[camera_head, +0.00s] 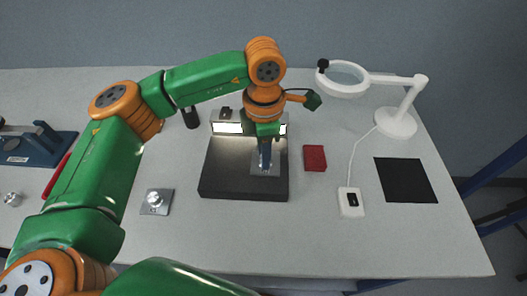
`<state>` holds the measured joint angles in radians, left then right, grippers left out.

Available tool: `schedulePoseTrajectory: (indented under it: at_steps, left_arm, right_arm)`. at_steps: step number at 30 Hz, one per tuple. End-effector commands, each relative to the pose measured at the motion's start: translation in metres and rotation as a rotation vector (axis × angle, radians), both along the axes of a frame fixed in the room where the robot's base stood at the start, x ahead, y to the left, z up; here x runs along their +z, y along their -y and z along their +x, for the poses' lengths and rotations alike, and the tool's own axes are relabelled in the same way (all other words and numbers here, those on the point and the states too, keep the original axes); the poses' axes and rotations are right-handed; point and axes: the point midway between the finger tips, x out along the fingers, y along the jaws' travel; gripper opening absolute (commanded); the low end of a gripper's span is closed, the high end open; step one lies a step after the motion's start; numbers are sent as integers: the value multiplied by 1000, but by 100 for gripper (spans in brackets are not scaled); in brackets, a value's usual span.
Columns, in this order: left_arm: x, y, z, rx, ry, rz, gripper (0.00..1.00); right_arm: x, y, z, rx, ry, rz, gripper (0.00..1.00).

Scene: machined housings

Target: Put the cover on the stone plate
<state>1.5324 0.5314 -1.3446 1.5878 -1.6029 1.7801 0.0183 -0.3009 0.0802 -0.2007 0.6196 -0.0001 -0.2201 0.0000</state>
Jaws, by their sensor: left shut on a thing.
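The stone plate (220,181) is a dark, thick slab in the middle of the table, with a lit strip along its back. My left gripper (265,160) points down over its right half. It is shut on a thin grey square piece, which I take to be the cover (266,171). The gripper hides the gripped part, and I cannot tell whether the cover touches the slab. My right gripper is not in view.
A square metal plate with a round knob (157,201) lies left of the slab. A red block (314,158), a white switch box (350,202), a black mat (405,180) and a magnifier lamp (396,122) stand right. A blue vise (36,146) is far left. The front table is clear.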

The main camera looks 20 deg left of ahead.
Motion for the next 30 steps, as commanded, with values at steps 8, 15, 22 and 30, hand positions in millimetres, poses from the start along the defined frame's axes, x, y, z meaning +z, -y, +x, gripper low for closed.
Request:
schedulePoseTrajectory:
  at_steps: [8,15,22,30]
  left_arm:
    - [-15,0,0,1,1,-2,0]
    - [-19,0,-1,1,1,-2,39]
    - [-18,0,-1,1,1,-1,60]
    - [-8,0,0,2,3,-2,60]
  right_arm:
    - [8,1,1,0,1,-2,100]
    - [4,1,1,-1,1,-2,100]
    - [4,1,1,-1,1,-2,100]
    - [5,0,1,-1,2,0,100]
